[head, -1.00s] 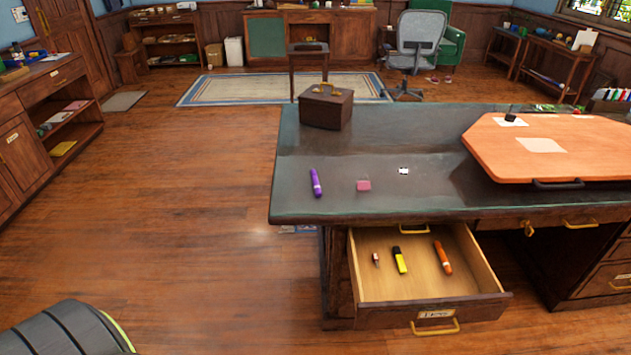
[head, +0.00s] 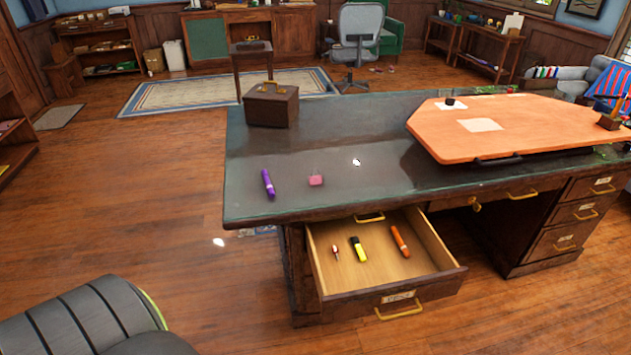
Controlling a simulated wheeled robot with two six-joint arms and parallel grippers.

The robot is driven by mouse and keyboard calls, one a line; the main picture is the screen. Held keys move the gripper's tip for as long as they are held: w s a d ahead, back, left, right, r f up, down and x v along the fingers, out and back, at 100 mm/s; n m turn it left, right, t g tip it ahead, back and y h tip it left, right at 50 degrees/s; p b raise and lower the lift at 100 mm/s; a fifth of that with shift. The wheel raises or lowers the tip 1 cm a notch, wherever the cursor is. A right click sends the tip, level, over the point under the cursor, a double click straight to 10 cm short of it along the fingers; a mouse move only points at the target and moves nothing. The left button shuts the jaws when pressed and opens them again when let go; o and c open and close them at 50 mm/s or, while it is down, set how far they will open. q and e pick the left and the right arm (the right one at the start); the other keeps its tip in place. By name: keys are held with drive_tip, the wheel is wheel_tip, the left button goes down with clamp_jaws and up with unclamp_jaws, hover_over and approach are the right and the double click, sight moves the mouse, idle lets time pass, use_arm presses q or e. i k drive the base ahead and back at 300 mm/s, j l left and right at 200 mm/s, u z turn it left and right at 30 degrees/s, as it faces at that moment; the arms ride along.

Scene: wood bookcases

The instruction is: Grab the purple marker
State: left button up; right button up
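The purple marker (head: 268,184) lies on the dark desk top (head: 330,135), near its front left corner. It is fully visible, with nothing touching it. A pink eraser-like block (head: 316,180) lies just to its right. Neither gripper is in view.
An open drawer (head: 388,292) juts out below the desk's front edge, holding a yellow marker (head: 358,249), an orange marker (head: 400,241) and a small item. A brown box (head: 271,105) and an orange board (head: 520,125) stand on the desk.

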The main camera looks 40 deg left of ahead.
sight(268, 184)
drive_tip(key=j+z, duration=0.3)
drive_tip(key=j, duration=0.25)
drive_tip(key=j+z, duration=0.25)
drive_tip(key=j, duration=0.25)
drive_tip(key=k+j+z, duration=0.1)
drive_tip(key=j+z, duration=0.2)
drive_tip(key=j, duration=0.25)
drive_tip(key=k+j+z, duration=0.1)
drive_tip(key=j+z, duration=0.15)
drive_tip(key=j, duration=0.25)
